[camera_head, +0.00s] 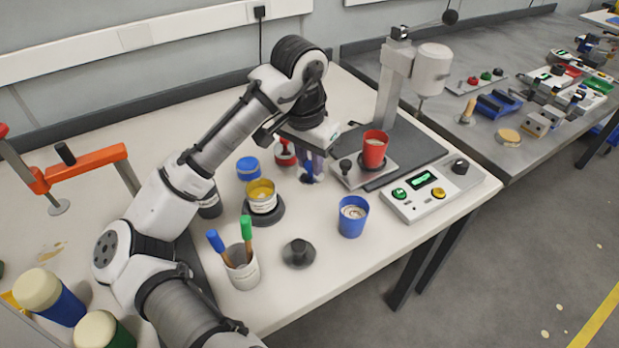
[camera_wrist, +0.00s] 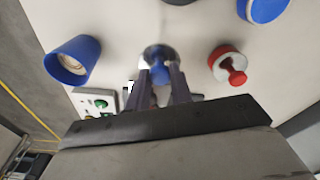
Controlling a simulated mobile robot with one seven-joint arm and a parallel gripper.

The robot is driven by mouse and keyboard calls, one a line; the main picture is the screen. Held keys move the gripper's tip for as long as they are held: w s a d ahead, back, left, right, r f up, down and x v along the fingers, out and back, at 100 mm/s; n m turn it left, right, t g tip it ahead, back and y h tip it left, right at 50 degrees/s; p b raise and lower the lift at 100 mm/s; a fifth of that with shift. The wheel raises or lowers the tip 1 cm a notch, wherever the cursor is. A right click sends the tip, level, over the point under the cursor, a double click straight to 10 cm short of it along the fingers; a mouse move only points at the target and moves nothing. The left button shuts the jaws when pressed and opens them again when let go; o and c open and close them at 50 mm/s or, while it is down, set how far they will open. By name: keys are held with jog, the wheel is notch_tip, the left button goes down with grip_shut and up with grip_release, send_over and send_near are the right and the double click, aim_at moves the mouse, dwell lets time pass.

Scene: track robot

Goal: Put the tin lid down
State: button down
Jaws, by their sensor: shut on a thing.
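My gripper (camera_head: 312,166) points down over the white table, left of the red cup. In the wrist view its fingers (camera_wrist: 160,76) are shut on the blue knob of a round, pale metallic lid (camera_wrist: 157,52), which I take to be the tin lid. In the head view, only some blue (camera_head: 308,178) shows below the fingers. I cannot tell whether the lid touches the table. An open tin with a yellow inside (camera_head: 262,196) stands on a dark round base to the left.
A blue cup (camera_head: 352,216), black knobbed disc (camera_head: 298,253) and pen cup (camera_head: 243,270) stand nearer the front. The red cup (camera_head: 375,150) and a control box (camera_head: 430,190) are right.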

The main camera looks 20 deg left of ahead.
aim_at(309, 171)
jog(key=shift+f, duration=2.55)
jog(key=shift+f, duration=0.2)
jog(key=c, duration=1.2)
grip_release()
jog(key=shift+c, duration=0.2)
jog(key=shift+r, duration=0.1)
notch_tip(309, 171, up, 12)
jog(key=s, duration=0.1)
jog(key=shift+s+a, duration=0.2)
jog(key=shift+a, duration=0.05)
jog(key=shift+r, duration=0.1)
